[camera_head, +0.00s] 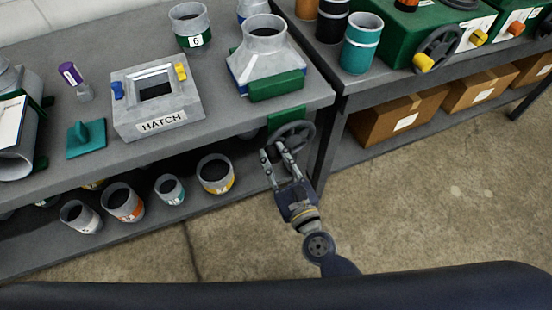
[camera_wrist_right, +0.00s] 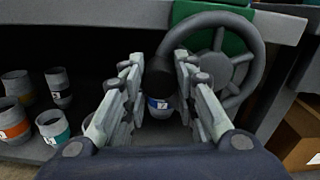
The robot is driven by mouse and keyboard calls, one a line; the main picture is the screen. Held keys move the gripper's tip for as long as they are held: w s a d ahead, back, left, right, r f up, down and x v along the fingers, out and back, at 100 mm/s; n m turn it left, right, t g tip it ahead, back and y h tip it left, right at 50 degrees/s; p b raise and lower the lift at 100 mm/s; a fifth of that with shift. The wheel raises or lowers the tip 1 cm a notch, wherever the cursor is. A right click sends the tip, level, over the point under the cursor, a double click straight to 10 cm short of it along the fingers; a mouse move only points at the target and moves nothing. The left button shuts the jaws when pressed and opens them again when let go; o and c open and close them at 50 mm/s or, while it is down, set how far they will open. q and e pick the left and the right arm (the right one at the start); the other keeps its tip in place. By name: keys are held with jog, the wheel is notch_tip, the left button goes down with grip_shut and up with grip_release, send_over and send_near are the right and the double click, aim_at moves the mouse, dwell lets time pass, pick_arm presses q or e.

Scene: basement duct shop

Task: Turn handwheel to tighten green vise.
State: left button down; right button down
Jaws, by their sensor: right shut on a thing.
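The green vise (camera_head: 276,86) is at the bench's front edge, with a grey metal duct piece (camera_head: 263,55) seated at it. Its grey handwheel (camera_head: 297,133) hangs below the edge; the rim and spokes show in the right wrist view (camera_wrist_right: 258,62). My right gripper (camera_head: 276,155) reaches up to the wheel's left side. In the right wrist view, its fingers (camera_wrist_right: 160,75) are around the wheel's dark handle knob (camera_wrist_right: 158,78), shut on it. The fingers partly hide the wheel's left rim. My left gripper is not in view.
A hatch box (camera_head: 158,98), a teal tool (camera_head: 88,138) and a numbered duct collar (camera_head: 190,25) stand on the bench. Several collars (camera_head: 215,174) sit on the lower shelf. Cardboard boxes (camera_head: 397,118) are under the right bench. The floor in front is clear.

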jog(key=shift+r, duration=0.15)
jog(key=c, duration=1.3)
grip_release()
jog(key=shift+o, duration=0.3)
jog(key=v, duration=1.2)
